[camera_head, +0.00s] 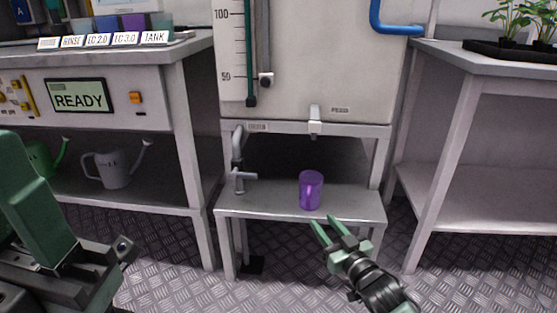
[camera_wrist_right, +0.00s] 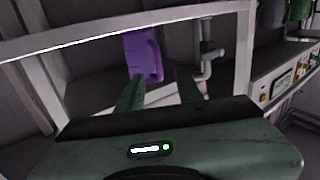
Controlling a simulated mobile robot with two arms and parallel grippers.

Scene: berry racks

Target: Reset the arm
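A purple mug (camera_head: 311,190) stands upright on the low metal shelf (camera_head: 255,200) under the white tank. My right gripper (camera_head: 322,221) is just in front of the shelf's front edge, below and slightly right of the mug, with its two green fingers apart and nothing between them. In the right wrist view, the mug (camera_wrist_right: 143,56) shows beyond the open fingers (camera_wrist_right: 158,92), apart from them.
A grey tap (camera_head: 238,178) hangs left of the mug. The white tank (camera_head: 310,60) is above it. A left bench has a READY panel (camera_head: 80,96) and a grey watering can (camera_head: 115,167) below. A right table (camera_head: 480,62) bears potted plants.

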